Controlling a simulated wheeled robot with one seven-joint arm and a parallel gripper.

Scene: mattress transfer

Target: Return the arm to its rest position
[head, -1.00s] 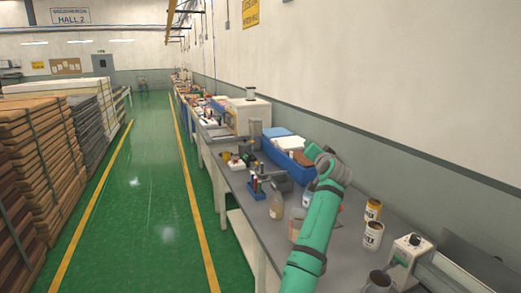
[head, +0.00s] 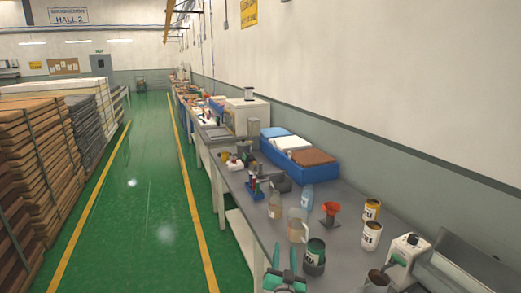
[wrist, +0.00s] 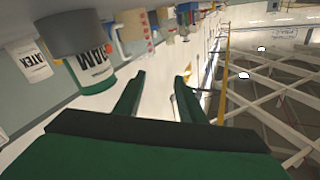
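My gripper (head: 283,262) shows at the bottom edge of the head view, low in front of the near end of the workbench (head: 262,226). Its teal fingers point up and away. In the wrist view my gripper (wrist: 160,80) has its two dark green fingers spread apart with nothing between them. Most of my arm is out of the head view.
A dark labelled jar (head: 314,257) stands close right of my gripper, with a clear jug (head: 298,225) behind it. A red funnel (head: 330,214), tins (head: 371,236) and a grey mug (head: 377,281) stand further right. Green floor (head: 145,210) is free at left.

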